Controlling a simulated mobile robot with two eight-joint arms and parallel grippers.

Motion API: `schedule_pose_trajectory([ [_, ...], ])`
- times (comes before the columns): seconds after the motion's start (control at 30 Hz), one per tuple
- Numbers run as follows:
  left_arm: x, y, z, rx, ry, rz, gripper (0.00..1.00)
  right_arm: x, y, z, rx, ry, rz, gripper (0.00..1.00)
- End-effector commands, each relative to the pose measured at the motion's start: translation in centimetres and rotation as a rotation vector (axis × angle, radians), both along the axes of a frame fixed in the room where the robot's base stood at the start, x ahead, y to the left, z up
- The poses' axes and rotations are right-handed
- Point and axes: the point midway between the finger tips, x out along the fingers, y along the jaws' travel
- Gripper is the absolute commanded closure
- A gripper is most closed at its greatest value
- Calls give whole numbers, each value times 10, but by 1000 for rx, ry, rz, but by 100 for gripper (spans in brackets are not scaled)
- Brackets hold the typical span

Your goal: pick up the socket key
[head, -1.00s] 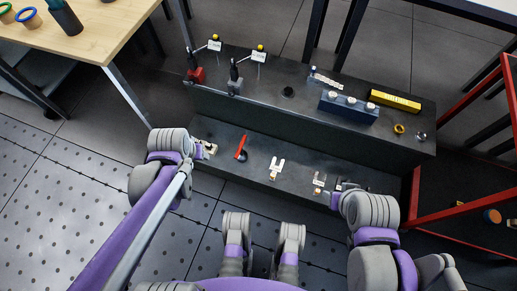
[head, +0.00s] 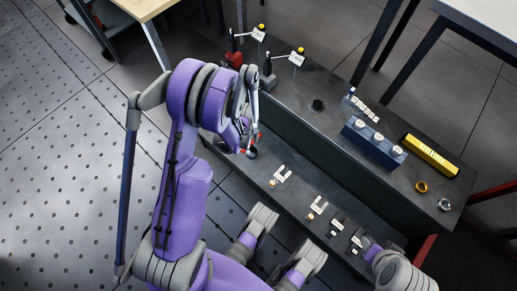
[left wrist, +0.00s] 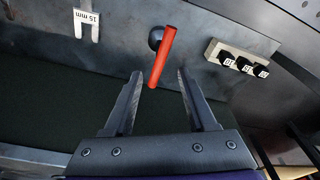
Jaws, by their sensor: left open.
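The socket key has a red handle and a dark round head. It stands out against the grey lower step in the left wrist view (left wrist: 163,57), just beyond and between my left fingertips. My left gripper (left wrist: 158,86) is open and empty, with one finger on each side of the handle's line. In the head view my left arm reaches over the lower step and hides most of the key; only its dark head (head: 252,154) and a bit of red show. My right gripper (head: 364,244) is low at the right end of the step; its jaws are too small to read.
White fork-shaped gauges (head: 283,174) lie along the step; one marked 15 mm (left wrist: 88,22) is near the key. A pale block with three black pieces (left wrist: 238,57) is on its other side. The upper step carries a blue block (head: 373,142) and yellow bar (head: 430,155).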

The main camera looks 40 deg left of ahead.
Motion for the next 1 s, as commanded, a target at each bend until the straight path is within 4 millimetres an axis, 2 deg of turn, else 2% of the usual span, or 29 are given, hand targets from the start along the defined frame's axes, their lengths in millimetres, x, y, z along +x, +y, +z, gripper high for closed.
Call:
schedule_pose_trajectory([
  [0.03,2,1,-11,0,0,0,44,1,0,-5,0,1,0,50],
  [0.2,6,2,-37,0,0,0,44,2,0,-12,0,2,0,50],
  [0.43,9,2,-54,0,0,0,44,3,0,-17,0,2,0,50],
  [0.7,17,5,-91,0,-1,0,44,5,0,-27,0,1,0,50],
  [1.0,17,5,-95,0,-1,0,44,5,0,-27,0,1,0,50],
])
